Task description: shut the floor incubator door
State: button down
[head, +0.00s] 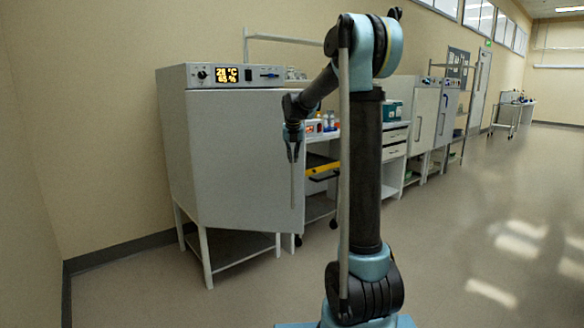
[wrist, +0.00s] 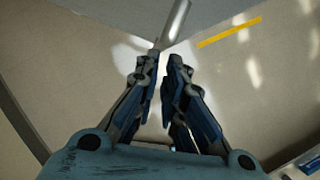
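The floor incubator (head: 170,140) is a grey-white cabinet on a stand at the left in the head view. Its large pale door (head: 235,160) appears ajar, its right edge standing out past the cabinet. A slim vertical bar handle (head: 293,188) is near that edge. My gripper (head: 293,158) points down at the handle's upper part. In the wrist view, the metal handle (wrist: 177,20) runs just beyond the fingertips of my gripper (wrist: 164,58). The fingers have a narrow gap, with floor showing between them. I see no grip on the handle; contact is unclear.
A bench with drawers (head: 394,140) and more cabinets (head: 425,115) run along the wall to the right. The floor (head: 470,225) at the right is open. The side wall (head: 30,200) is close on the left.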

jog(key=s+a+f+m+t+h, duration=0.1)
jog(key=s+a+f+m+h, duration=0.1)
jog(key=s+a+f, duration=0.25)
jog(key=m+t+h, duration=0.1)
jog(key=m+t, duration=0.1)
jog(key=t, duration=0.1)
send_near(292, 192)
notch_tip(292, 192, down, 3)
jog(key=shift+w+d+f, duration=0.1)
jog(key=shift+w+d, duration=0.15)
jog(key=shift+w, duration=0.55)
jog(key=shift+w+d, duration=0.2)
jog(key=shift+w, duration=0.6)
jog(key=shift+w+a, duration=0.1)
